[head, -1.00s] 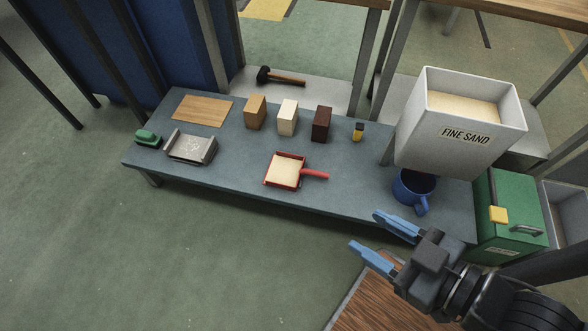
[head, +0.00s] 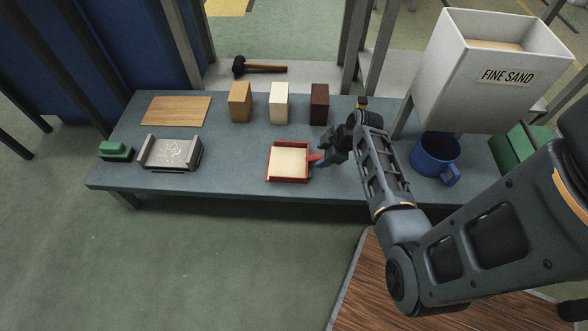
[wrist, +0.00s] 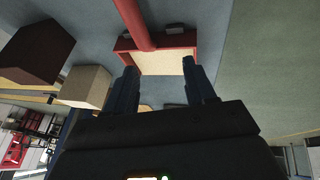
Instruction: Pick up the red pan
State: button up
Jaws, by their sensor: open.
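The red pan (head: 288,181) sits flat on the grey-blue table, filled with pale sand, its red handle (head: 316,158) pointing right. My gripper (head: 324,154) is at the handle in the head view and hides part of it. In the wrist view the pan's red rim (wrist: 184,41) and handle (wrist: 138,24) lie beyond the fingertips. My gripper (wrist: 158,66) is open there, with its two fingers apart. I cannot tell whether a finger touches the handle.
Three blocks, tan (head: 240,102), cream (head: 278,103) and dark brown (head: 319,104), stand behind the pan. A blue mug (head: 434,158) is under the sand hopper (head: 495,90) at right. A metal tray (head: 171,153) is left; the table's front edge is close to the pan.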

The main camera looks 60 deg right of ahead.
aim_at(306, 160)
jog(key=d, duration=0.1)
jog(key=s+d, duration=0.1)
jog(key=d+f, duration=0.1)
jog(key=d, duration=0.1)
jog(key=shift+s+b, duration=0.3)
jog(key=shift+s, duration=0.1)
jog(key=shift+d+f+n+y, duration=0.1)
jog(key=shift+d+n+y, duration=0.1)
jog(key=shift+n+y, duration=0.1)
jog(key=b+x, duration=0.1)
jog(key=x, duration=0.1)
jog(key=b+x, duration=0.1)
jog(key=x, duration=0.1)
jog(key=b+x, duration=0.1)
jog(key=x, duration=0.2)
jog(key=shift+s+a+f+b, duration=0.2)
jog(key=shift+s+f+b, duration=0.05)
jog(key=shift+b, duration=0.1)
grip_shut()
